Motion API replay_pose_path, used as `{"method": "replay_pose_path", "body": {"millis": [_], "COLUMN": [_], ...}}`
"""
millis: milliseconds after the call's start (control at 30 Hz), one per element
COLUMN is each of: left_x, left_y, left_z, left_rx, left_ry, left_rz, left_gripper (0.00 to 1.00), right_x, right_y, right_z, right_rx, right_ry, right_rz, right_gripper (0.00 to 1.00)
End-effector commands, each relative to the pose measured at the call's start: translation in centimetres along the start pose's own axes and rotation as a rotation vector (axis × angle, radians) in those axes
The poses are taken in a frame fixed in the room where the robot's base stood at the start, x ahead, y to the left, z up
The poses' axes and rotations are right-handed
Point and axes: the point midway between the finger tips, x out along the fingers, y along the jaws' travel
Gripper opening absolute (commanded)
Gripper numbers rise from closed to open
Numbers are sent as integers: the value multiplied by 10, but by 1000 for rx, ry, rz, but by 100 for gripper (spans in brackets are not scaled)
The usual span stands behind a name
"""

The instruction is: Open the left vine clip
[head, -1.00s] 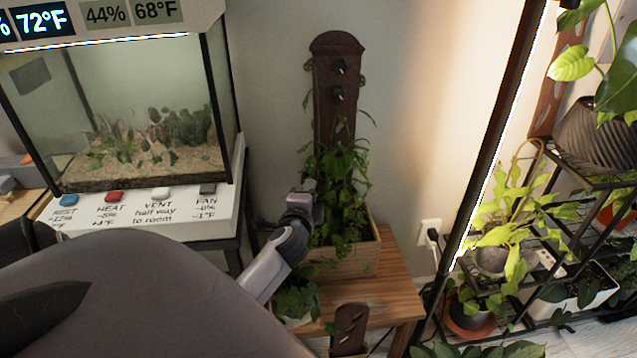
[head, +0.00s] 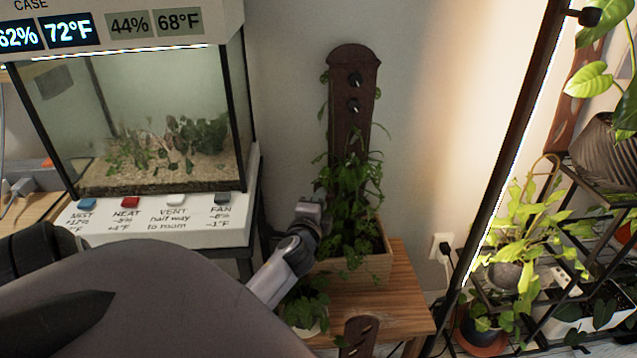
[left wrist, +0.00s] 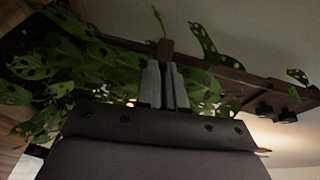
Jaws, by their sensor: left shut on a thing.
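A dark wooden vine board (head: 352,125) stands upright in a wooden planter (head: 372,268), with leafy vines (head: 350,180) over its lower part. My left gripper (head: 312,207) is at the left of the vines, low by the board. In the left wrist view its fingers (left wrist: 165,84) are close together, shut at a small brown tab (left wrist: 166,47) on the board's edge. I take this tab for the left vine clip; the fingertips hide much of it. Two black knobs (head: 354,92) sit higher on the board. My right gripper is not in view.
The planter stands on a wooden bench (head: 395,290), with a small potted plant (head: 303,305) at its left front. A glass terrarium (head: 165,120) is at left. A black plant rack (head: 545,290) and a lit upright post (head: 505,150) are at right.

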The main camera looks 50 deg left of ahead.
Motion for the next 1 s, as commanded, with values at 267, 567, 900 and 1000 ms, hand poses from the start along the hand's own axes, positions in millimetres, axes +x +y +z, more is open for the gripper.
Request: {"method": "replay_pose_path", "body": {"millis": [267, 567, 900, 1000], "left_x": [3, 3, 1, 1], "left_y": [-4, -4, -2, -2], "left_z": [8, 7, 5, 4], "left_rx": [-2, -2, -2, -2], "left_ry": [-21, -18, -12, -11], "left_rz": [-5, -5, -2, -2], "left_gripper": [0, 50, 50, 50], "right_x": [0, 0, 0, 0], "right_y": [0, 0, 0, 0], "right_z": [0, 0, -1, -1], "right_rx": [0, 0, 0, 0], "right_ry": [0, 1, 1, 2], "right_rz": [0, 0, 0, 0], "right_gripper": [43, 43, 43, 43]}}
